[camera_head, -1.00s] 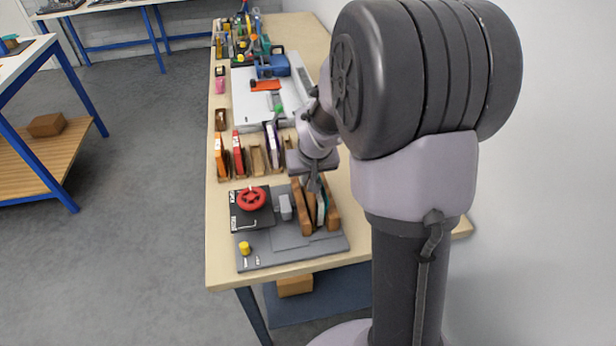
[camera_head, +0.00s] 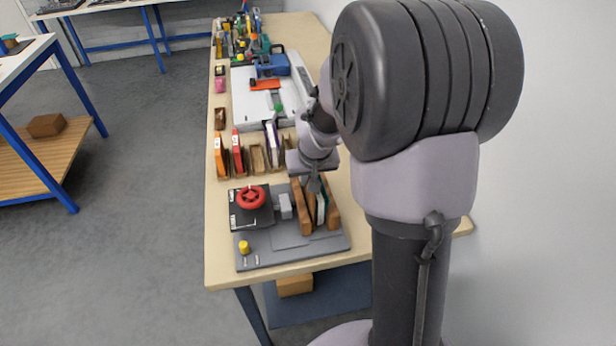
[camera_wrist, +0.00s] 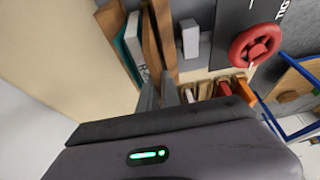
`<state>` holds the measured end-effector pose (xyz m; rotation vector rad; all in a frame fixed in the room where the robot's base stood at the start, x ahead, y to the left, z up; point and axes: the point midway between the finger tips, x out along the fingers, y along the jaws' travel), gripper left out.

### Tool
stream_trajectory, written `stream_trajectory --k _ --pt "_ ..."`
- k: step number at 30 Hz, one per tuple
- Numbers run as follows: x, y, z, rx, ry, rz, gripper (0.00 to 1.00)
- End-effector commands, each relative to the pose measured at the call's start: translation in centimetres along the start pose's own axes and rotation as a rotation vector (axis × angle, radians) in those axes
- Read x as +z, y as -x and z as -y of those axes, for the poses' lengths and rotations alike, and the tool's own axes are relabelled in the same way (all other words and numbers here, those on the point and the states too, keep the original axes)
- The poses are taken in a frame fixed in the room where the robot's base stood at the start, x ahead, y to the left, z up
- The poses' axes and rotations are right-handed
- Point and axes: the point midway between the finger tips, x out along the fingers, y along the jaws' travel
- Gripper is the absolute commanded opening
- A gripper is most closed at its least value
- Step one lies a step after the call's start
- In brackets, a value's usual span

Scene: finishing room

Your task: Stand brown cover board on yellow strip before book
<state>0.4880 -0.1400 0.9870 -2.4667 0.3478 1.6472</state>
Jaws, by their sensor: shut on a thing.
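My gripper (camera_wrist: 159,96) points down into a wooden holder on the grey base plate (camera_head: 290,255). It is shut on the brown cover board (camera_wrist: 151,48), a thin upright board between the fingers. The board stands beside the holder's near wooden block (camera_wrist: 164,35), very close to it. On its other side is the book (camera_wrist: 136,45), pale with dark lettering, with a teal piece next to it. In the head view the book (camera_head: 320,208) stands between two wooden blocks, and the gripper (camera_head: 315,188) is just above. The yellow strip and the board's bottom edge are hidden.
A black panel with a red handwheel (camera_head: 251,198) and a small grey block (camera_head: 285,206) stand left of the holder. A yellow knob (camera_head: 244,247) is at the plate's front left. Upright slots with coloured books (camera_head: 238,158) stand behind. The wall is close on the right.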

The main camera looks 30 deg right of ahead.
Motion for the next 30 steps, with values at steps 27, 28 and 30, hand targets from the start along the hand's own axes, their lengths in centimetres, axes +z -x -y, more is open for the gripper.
stream_trajectory --k 27,28,30 --pt "-0.6 1.5 0.0 0.0 0.0 0.0 0.0" --pt "-0.6 1.5 0.0 0.0 0.0 0.0 0.0" --pt "-0.6 1.5 0.0 0.0 0.0 0.0 0.0"
